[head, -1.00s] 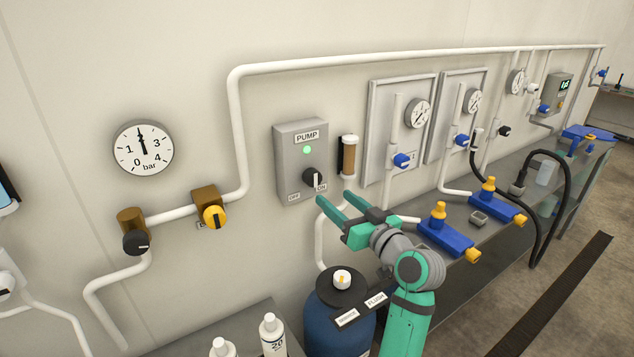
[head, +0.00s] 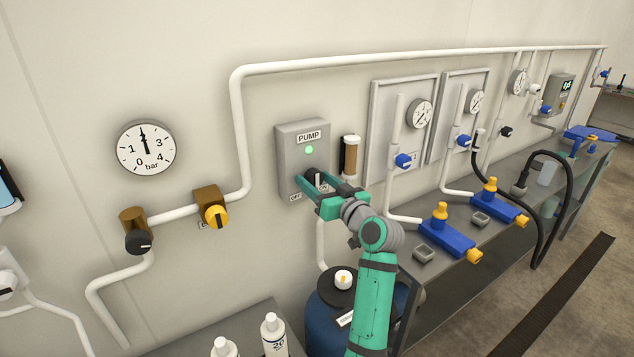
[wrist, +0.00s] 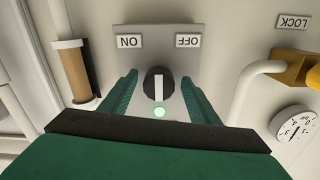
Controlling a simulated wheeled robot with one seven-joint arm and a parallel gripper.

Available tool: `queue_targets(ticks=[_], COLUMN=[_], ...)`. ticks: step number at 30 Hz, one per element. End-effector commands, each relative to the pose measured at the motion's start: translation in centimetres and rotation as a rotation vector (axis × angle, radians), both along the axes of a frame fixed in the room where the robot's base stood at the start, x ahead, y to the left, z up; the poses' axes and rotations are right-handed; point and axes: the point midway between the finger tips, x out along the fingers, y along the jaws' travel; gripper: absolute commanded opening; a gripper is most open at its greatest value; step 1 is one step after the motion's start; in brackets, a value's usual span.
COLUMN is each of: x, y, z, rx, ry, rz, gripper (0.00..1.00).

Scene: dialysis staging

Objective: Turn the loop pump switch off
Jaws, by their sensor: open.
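The grey pump box (head: 290,150) labelled PUMP is on the wall, with a lit green lamp (head: 309,150). Its black switch knob (wrist: 150,82) with a white pointer line is on the lower front; in the wrist view, which is upside down, the line runs straight up and down. The ON label (wrist: 130,41) and OFF label (wrist: 189,40) show there. My gripper (head: 312,184) is open at the box, with its two green fingers (wrist: 158,80) on either side of the knob. Contact cannot be told. In the head view the fingers partly cover the knob.
A brown filter cylinder (head: 350,158) is close right of the box. A yellow valve (head: 214,215) and a pressure gauge (head: 146,148) are to the left. A blue drum (head: 324,326) stands below, and a bench with blue fittings (head: 447,237) lies right.

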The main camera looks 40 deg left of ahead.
Motion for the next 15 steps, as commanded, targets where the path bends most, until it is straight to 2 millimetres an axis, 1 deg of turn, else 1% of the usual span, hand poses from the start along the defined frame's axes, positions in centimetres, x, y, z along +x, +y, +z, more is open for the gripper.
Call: queue_targets(ticks=[5,8,9,10,11,15], x=[0.01,-0.01,-0.02,-0.03,-0.04,-0.04], y=[-0.02,0.0,0.02,0.03,0.05,0.08], z=[0.0,0.0,-0.01,0.0,-0.01,-0.02], rx=[0.0,0.0,0.0,0.0,0.0,0.001], ry=[0.0,0.0,0.0,0.0,0.0,0.002], rz=[0.0,0.0,0.0,0.0,0.0,0.001], gripper=[0.56,0.34,0.25,0.18,0.14,0.15])
